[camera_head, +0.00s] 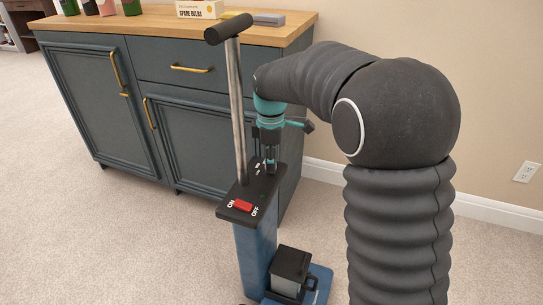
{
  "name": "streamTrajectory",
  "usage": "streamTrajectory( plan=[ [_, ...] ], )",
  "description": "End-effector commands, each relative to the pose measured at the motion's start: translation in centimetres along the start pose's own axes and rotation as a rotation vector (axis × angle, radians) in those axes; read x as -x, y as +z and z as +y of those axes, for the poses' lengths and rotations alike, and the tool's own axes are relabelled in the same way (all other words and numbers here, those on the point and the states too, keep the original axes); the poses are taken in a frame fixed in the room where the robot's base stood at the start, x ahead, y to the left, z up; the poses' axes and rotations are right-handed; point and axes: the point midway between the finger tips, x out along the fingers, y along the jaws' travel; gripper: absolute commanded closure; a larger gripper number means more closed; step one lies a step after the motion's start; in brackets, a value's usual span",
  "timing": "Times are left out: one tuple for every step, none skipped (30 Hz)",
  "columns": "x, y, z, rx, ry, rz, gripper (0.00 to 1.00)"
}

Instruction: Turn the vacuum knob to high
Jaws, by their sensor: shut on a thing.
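The vacuum (254,255) stands upright on the carpet, with a blue body, a black top panel and a tall metal pole ending in a black grip (228,28). A red switch (243,206) between the words ON and OFF sits at the panel's near end. My gripper (270,165) points down at the panel's far end, beside the pole, with its fingers shut on the vacuum knob. The knob is almost wholly hidden by the fingers, so its setting cannot be read. Small white markings show beside the fingers, too small to read.
A dark blue-grey cabinet (85,95) with a wooden top stands close behind the vacuum. A spare bulbs box (200,9), a grey item (268,19) and several bottles are on it. A black bin-like part (292,265) sits on the vacuum's blue base. Carpet is clear at left.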

Motion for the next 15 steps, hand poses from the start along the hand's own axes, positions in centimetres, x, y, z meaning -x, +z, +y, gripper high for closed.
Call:
streamTrajectory(
  plan=[
    [0.17, -0.02, -0.07, -0.043, -0.003, 0.000, 1.00],
    [0.16, -0.02, -0.08, -0.071, -0.003, 0.000, 1.00],
    [0.15, -0.02, -0.09, -0.109, -0.003, 0.000, 1.00],
    [0.14, -0.02, -0.10, -0.138, -0.004, 0.000, 1.00],
    [0.14, -0.02, -0.10, -0.166, -0.004, 0.000, 1.00],
    [0.13, -0.02, -0.09, -0.204, -0.003, 0.000, 1.00],
    [0.12, -0.02, -0.09, -0.233, -0.003, 0.000, 1.00],
    [0.12, -0.03, -0.08, -0.261, -0.003, 0.000, 1.00],
    [0.11, -0.03, -0.08, -0.299, -0.003, 0.000, 1.00],
    [0.10, -0.03, -0.08, -0.328, -0.002, 0.000, 1.00],
    [0.08, -0.04, -0.08, -0.356, -0.002, 0.000, 1.00],
    [0.07, -0.04, -0.08, -0.394, -0.002, 0.000, 1.00],
    [0.06, -0.04, -0.08, -0.422, -0.002, 0.000, 1.00],
    [0.05, -0.04, -0.09, -0.451, -0.003, 0.000, 1.00],
    [0.03, -0.04, -0.09, -0.489, -0.003, 0.000, 1.00]
  ],
)
